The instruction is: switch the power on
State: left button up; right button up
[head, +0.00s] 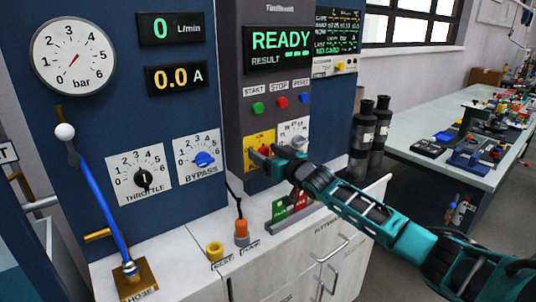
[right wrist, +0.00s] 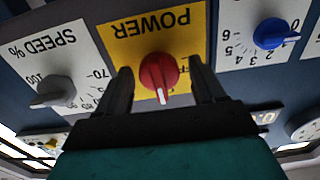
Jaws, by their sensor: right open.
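The yellow POWER plate (head: 250,139) is on the grey panel. It appears upside down in the right wrist view (right wrist: 118,40). Its red round knob (right wrist: 158,70) has a white pointer aimed toward the bottom of that picture, away from the word POWER. Part of an OFF label shows to the knob's right; the rest of the dial lettering is hidden. My right gripper (right wrist: 160,72) is open, with one finger on each side of the knob; I cannot tell whether either touches it. In the head view the right gripper (head: 262,152) covers most of the knob. My left gripper is out of view.
The SPEED dial (head: 293,133) sits right beside the POWER plate, and the BYPASS dial (head: 197,156) is to its left. START, STOP and RESET buttons (head: 281,102) are above. The display (head: 279,46) reads READY. Dark bottles (head: 361,135) stand on the counter at right.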

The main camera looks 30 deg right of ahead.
jog(key=s+d, duration=0.1)
jog(key=s, duration=1.2)
jog(key=shift+w, duration=0.1)
dwell(0.4)
jog(key=s+a+f+g, duration=0.2)
jog(key=s+a+f, duration=0.25)
jog(key=f, duration=0.35)
jog(key=s+a+f+g, duration=0.25)
jog(key=a+f, duration=0.25)
jog(key=f, duration=0.3)
jog(key=s+a+f+n+g, duration=0.1)
jog(key=s+a+f+g, duration=0.1)
jog(key=s+a+f, duration=0.9)
jog(key=s+a, duration=0.2)
jog(key=s, duration=0.1)
jog(key=shift+s+a+f+n+g+y, duration=0.15)
jog(key=shift+a+n+g+y, duration=0.2)
jog(key=shift+a+n+y, duration=0.05)
